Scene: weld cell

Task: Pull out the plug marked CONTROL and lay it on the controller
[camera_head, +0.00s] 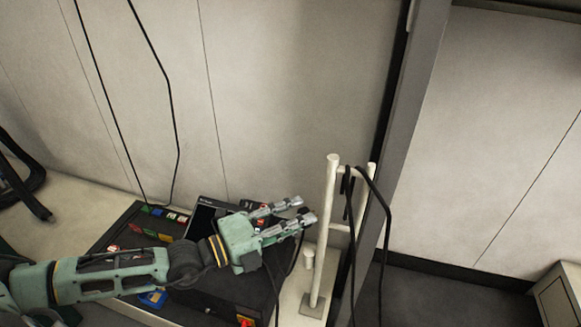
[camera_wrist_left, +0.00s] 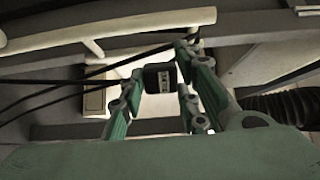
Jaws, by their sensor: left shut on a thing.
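The controller (camera_head: 122,236) is a black box with a dark screen (camera_head: 205,222) and coloured buttons and labels on top. My left gripper (camera_head: 303,209) is just past the controller's right side, its fingers pointing right toward the white stand. In the left wrist view a dark, blocky plug (camera_wrist_left: 160,77) with a pale marked face sits between the fingers of this gripper (camera_wrist_left: 158,80), which is shut on it. I cannot read its marking. The plug is mostly hidden in the head view. My right gripper is not in view.
A white post stand (camera_head: 327,230) with black cables (camera_head: 378,200) over its bar rises close to the fingertips. A black cable (camera_head: 172,110) hangs behind the controller. A pale cabinet (camera_head: 562,293) is at far right.

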